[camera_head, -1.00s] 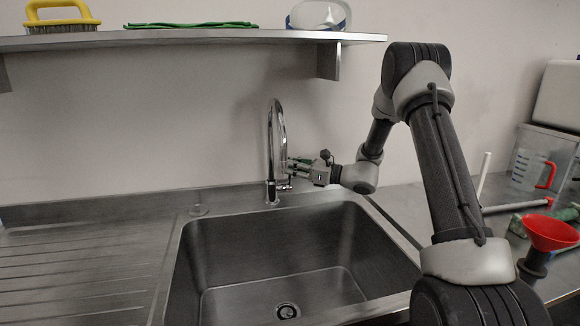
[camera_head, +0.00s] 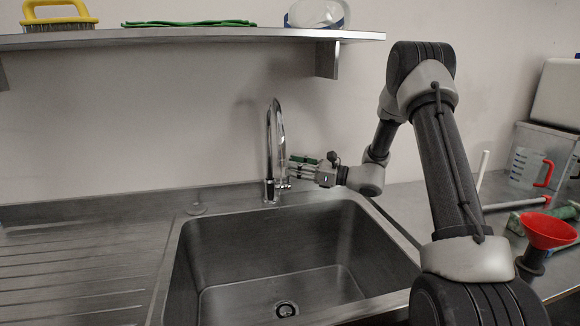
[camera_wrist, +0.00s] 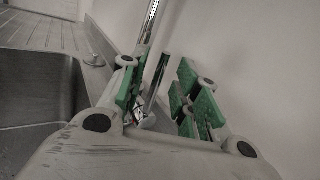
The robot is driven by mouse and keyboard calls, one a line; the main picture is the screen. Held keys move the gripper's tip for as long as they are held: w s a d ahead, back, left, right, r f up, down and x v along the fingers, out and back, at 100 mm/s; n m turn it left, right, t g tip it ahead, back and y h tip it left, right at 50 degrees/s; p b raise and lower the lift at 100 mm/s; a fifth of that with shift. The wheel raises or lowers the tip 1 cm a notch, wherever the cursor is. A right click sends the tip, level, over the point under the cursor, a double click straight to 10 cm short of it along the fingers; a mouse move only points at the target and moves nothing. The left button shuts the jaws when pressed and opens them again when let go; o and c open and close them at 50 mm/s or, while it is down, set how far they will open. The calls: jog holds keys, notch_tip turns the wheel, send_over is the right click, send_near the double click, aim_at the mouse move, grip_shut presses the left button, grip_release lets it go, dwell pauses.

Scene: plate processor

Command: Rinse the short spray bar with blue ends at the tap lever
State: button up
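The chrome tap (camera_head: 274,140) stands behind the sink, with its small lever (camera_head: 284,185) low on its right side. My gripper (camera_head: 291,166) is just right of the tap, level with its lower half. In the wrist view its green-padded fingers (camera_wrist: 160,95) are apart, and a slim chrome rod (camera_wrist: 157,77), apparently the lever, shows between or beyond them. I cannot tell whether they touch it. No spray bar shows in my gripper. I cannot make out a bar with blue ends in either view.
The empty steel sink (camera_head: 275,245) lies below, with a ridged drainboard (camera_head: 80,265) at left. On the right counter are a red funnel (camera_head: 549,231), a white bar with a red end (camera_head: 518,204), an upright white rod (camera_head: 482,171) and a clear jug (camera_head: 540,160). A shelf (camera_head: 200,38) runs above.

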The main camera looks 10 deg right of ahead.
jog(key=v, duration=0.9)
jog(key=shift+s+d, duration=0.3)
jog(key=shift+f, duration=0.1)
jog(key=s+f+n+g+h, duration=0.1)
jog(key=s+f+n+g, duration=0.2)
jog(key=s+f, duration=0.25)
jog(key=s+n+g+h, duration=0.4)
jog(key=s+n+g, duration=0.3)
jog(key=s, duration=0.8)
jog(key=s+d+r+n+t+h, duration=0.1)
jog(key=s+d+r+n+h, duration=0.2)
jog(key=s+r+n+h, duration=0.2)
jog(key=s+d+r+n+t+h, duration=0.1)
jog(key=s+d+r+n+h, duration=0.3)
jog(key=s, duration=0.6)
notch_tip(320, 180, up, 3)
jog(key=n+h, duration=0.2)
jog(key=n, duration=0.1)
jog(key=shift+r+n, duration=0.15)
jog(key=shift+n, duration=0.15)
jog(key=r, duration=0.1)
jog(key=a+r+t, duration=0.1)
jog(key=s+r+n+t, duration=0.1)
jog(key=shift+a+r, duration=0.1)
jog(key=shift+a, duration=0.15)
jog(key=shift+c, duration=0.9)
jog(key=shift+w+a+r, duration=0.1)
jog(key=shift+a, duration=0.1)
jog(key=shift+c, duration=0.2)
